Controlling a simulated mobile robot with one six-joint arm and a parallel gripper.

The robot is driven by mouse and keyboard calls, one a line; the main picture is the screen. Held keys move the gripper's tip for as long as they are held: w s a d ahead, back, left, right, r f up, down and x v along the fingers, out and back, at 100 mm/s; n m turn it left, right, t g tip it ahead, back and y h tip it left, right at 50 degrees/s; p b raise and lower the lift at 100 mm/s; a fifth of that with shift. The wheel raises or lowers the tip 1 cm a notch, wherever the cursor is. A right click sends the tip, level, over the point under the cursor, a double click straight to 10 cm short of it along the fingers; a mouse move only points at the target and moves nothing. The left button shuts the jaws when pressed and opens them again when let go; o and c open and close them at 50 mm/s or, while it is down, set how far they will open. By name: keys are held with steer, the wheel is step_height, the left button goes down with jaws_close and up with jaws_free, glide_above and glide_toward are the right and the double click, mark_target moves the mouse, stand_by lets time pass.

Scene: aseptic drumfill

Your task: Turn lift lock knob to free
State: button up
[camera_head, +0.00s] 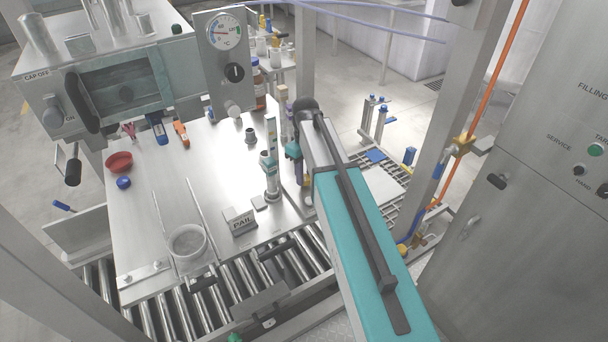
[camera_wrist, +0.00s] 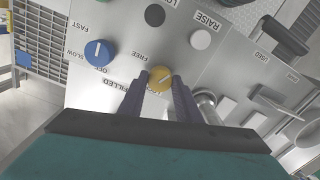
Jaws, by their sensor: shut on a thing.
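In the wrist view, the yellow lift lock knob (camera_wrist: 159,75) sits on a light grey panel (camera_wrist: 128,40). The word FREE is printed at its upper left in the picture; a second label below it is mostly covered by my fingers. My gripper (camera_wrist: 161,84) has its two dark fingers on either side of the knob and is shut on it. A pale line shows on the knob's face, but I cannot tell for sure which label it points to. In the head view my arm hides the knob and the gripper tips.
Beside the knob are a blue knob (camera_wrist: 99,54) marked SLOW, FAST and OFF, a black button (camera_wrist: 155,15) and a white button (camera_wrist: 201,39) near RAISE. The head view shows a steel table with a red bowl (camera_head: 119,162) and a PAIL sign (camera_head: 240,221), and a roller conveyor in front.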

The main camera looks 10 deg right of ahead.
mark_target(305, 178)
steer(key=m, duration=1.2)
stand_by(0.6)
steer(key=o, duration=1.1)
steer(key=shift+c, duration=0.2)
steer(key=shift+r, duration=0.15)
step_height(305, 178, up, 14)
steer(key=p, duration=0.8)
steer(key=shift+f, duration=0.25)
